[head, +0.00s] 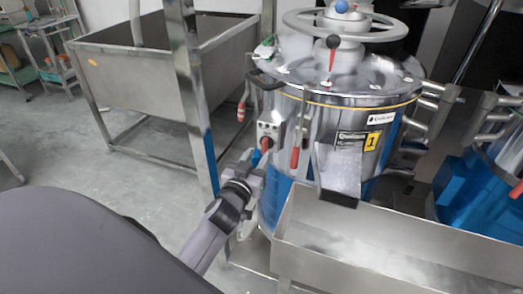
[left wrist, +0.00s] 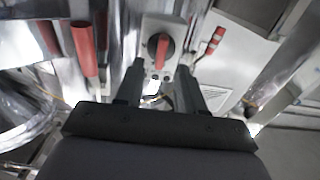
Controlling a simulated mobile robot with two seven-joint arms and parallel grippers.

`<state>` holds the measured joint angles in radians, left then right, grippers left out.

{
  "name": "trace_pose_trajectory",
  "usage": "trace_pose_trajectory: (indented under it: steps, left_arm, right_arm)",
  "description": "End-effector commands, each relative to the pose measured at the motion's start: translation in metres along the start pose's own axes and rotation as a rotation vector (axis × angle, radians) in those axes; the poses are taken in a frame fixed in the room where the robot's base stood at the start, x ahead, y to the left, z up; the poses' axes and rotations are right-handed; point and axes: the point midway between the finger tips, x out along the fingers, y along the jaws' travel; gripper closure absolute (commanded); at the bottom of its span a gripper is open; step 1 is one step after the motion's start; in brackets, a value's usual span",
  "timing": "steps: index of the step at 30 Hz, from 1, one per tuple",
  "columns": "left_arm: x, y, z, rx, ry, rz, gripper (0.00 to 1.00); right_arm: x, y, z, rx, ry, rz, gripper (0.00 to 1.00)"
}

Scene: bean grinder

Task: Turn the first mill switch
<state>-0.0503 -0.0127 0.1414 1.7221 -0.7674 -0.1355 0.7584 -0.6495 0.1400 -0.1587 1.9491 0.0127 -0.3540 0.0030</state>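The first mill (head: 345,115) is a round steel drum with a yellow "1" label and a blue lower part, standing at centre. Its switch (head: 266,144) is a red handle on a small grey panel at the mill's left front. In the left wrist view, the switch (left wrist: 161,52) is a red bar on a black round base, upright in the picture. My left gripper (head: 257,158) is right in front of the panel. In the left wrist view, its fingers (left wrist: 160,68) are apart, pointing at the switch, with nothing held; contact is not visible. My right gripper is not in view.
Red-handled levers (head: 296,145) hang beside the panel; one also shows in the left wrist view (left wrist: 84,48). A steel trough (head: 390,245) stands in front of the mill. A steel post (head: 190,85) and sink (head: 140,75) are on the left. A second mill (head: 490,175) is at right.

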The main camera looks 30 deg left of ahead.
Motion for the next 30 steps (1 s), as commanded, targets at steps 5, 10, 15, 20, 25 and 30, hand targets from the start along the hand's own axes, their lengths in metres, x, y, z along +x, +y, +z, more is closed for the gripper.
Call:
trace_pose_trajectory:
  steps: [5, 10, 15, 20, 25, 30]
  left_arm:
    - [0.022, 0.0, -0.001, 0.002, 0.001, 0.0, 0.62]
    - [0.033, 0.0, 0.0, 0.002, -0.001, 0.0, 0.62]
    - [0.036, 0.0, 0.0, 0.002, -0.001, 0.0, 0.62]
    - [0.036, 0.0, 0.0, 0.002, -0.001, 0.0, 0.62]
    - [0.036, 0.0, 0.0, 0.001, -0.001, 0.0, 1.0]
    - [0.035, 0.0, 0.0, 0.004, -0.001, 0.0, 1.0]
  right_arm:
    - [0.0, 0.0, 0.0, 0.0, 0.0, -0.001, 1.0]
    - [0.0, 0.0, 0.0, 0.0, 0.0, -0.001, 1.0]
    - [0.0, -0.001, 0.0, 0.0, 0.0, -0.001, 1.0]
    - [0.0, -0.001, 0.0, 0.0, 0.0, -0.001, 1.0]
    - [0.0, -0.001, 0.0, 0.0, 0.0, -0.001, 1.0]
    - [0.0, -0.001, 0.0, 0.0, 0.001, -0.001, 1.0]
